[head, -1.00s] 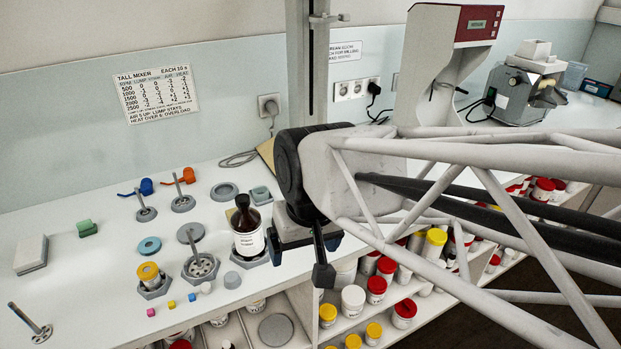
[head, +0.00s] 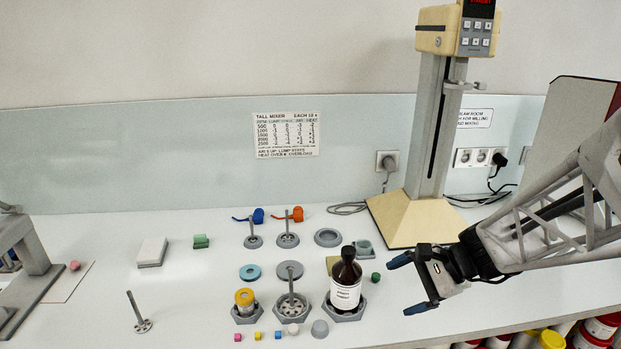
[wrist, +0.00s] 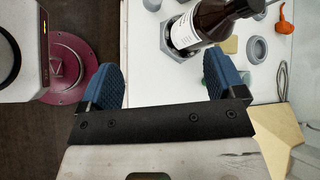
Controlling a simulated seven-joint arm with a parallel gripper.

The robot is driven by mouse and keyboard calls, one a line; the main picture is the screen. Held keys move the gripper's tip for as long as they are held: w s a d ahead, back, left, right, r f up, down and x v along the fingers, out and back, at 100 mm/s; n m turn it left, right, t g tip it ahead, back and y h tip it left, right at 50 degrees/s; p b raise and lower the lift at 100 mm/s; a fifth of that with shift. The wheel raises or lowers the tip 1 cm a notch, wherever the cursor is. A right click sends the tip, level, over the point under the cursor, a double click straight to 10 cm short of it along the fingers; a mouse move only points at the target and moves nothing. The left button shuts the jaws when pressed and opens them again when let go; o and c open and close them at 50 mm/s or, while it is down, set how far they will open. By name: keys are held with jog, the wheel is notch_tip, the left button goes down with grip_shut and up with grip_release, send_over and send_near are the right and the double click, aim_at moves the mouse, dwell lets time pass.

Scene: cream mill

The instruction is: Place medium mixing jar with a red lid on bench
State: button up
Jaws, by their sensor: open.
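My gripper (head: 408,285) is open and empty, its blue fingertips pointing left above the front right part of the white bench (head: 190,290). The wrist view also shows it (wrist: 160,78) with nothing between the fingers. Several white jars with red lids (head: 602,327) stand below the bench top at the lower right, partly cut off by the frame. I cannot tell which of them is the medium one. No red-lidded jar stands on the visible bench top.
A brown bottle (head: 346,285) stands in a grey hexagonal holder left of my gripper; it also shows in the wrist view (wrist: 212,22). A yellow-topped jar (head: 245,299) and small cubes are further left. The tall mixer (head: 400,222) stands behind. The left front bench is mostly clear.

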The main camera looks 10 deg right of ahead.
jog(key=w+d+f+m+t, duration=0.2)
jog(key=d+f+m+t, duration=0.1)
jog(key=d, duration=0.5)
jog(key=w+d+f+m+t+h, duration=0.1)
jog(key=w+d+f+m+t, duration=0.2)
jog(key=d+m+t, duration=0.3)
jog(key=w+d+f+m+t+h, duration=0.1)
jog(key=w+d+f+m+t, duration=0.1)
jog(key=d+m, duration=0.6)
jog(key=shift+w+d+f+t, duration=0.1)
jog(key=shift+d+f+t, duration=0.15)
jog(key=shift+d+t, duration=0.65)
jog(key=shift+w+d+f+t, duration=0.15)
jog(key=shift+d+t, duration=0.25)
jog(key=shift+d, duration=0.95)
jog(key=shift+s+d+f+m+h, duration=0.2)
jog(key=shift+d+f+m+h, duration=0.1)
jog(key=shift+d+h, duration=0.2)
jog(key=shift+w+a, duration=0.15)
jog(key=shift+x, duration=1.2)
jog(key=shift+x, duration=2.55)
